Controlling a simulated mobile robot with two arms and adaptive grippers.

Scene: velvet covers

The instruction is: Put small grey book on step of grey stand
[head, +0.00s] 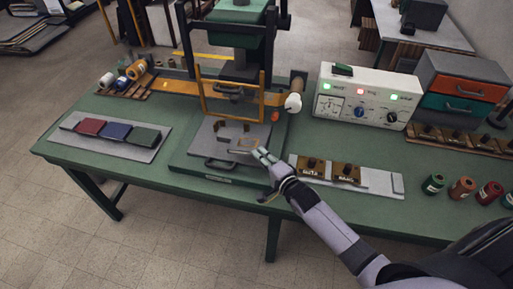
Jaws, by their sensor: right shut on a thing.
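My right gripper (261,154) reaches in from the lower right over the press bed. Another light grey stepped stand (382,184) at the right carries two brass-and-wood blocks. My left gripper is not in view.
A green press (235,55) with an orange frame (203,95) rises behind the gripper. A white control box (368,95) and drawers (462,85) stand at the back right. Several spools (461,188) are at the right. The green table (75,165) has free room around the left stand.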

